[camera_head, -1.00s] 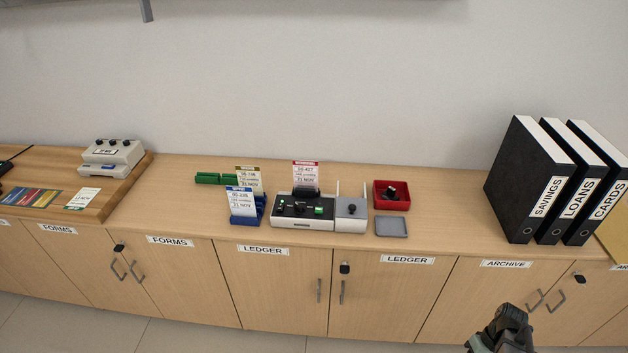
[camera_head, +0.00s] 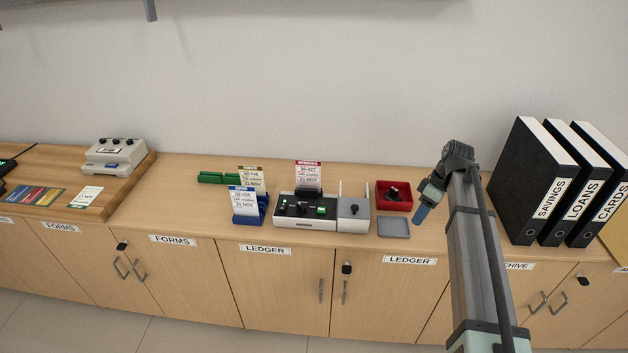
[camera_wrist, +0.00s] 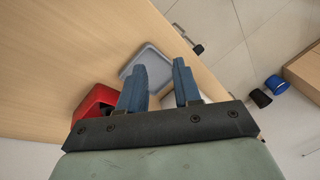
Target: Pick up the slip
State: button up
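Several printed slips show in the head view. A white slip with a blue header (camera_head: 244,201) and one with a gold header (camera_head: 251,178) stand upright in holders. A slip with a red header (camera_head: 308,174) stands behind the black-topped device. Another white slip (camera_head: 86,197) lies flat on the wooden board at the left. Which one is meant, I cannot tell. My gripper (camera_head: 422,213) is over the counter's front part, right of the grey tray and apart from all the slips. In the wrist view its blue fingers (camera_wrist: 160,75) are apart with nothing held between them.
A red box (camera_head: 393,195) with a black object inside and a small grey tray (camera_head: 393,227) lie near my gripper. The black-and-white device (camera_head: 304,211) stands left of them. Black binders (camera_head: 531,181) stand at the right.

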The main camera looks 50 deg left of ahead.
jog(key=s+a+r+n+y, duration=0.15)
jog(key=a+r, duration=0.25)
jog(key=a, duration=0.4)
jog(key=s+a+r+n+h, duration=0.1)
jog(key=s+a+r+n, duration=0.2)
jog(key=a, duration=0.6)
jog(key=n+y, duration=0.2)
send_near(306, 167)
jog(key=shift+h, duration=0.25)
jog(key=shift+a+x, duration=0.15)
jog(key=shift+x, duration=2.4)
jog(key=shift+a+x, duration=0.1)
jog(key=shift+x, duration=2.5)
jog(key=shift+w+r, duration=0.1)
jog(key=shift+c, duration=0.2)
grip_shut()
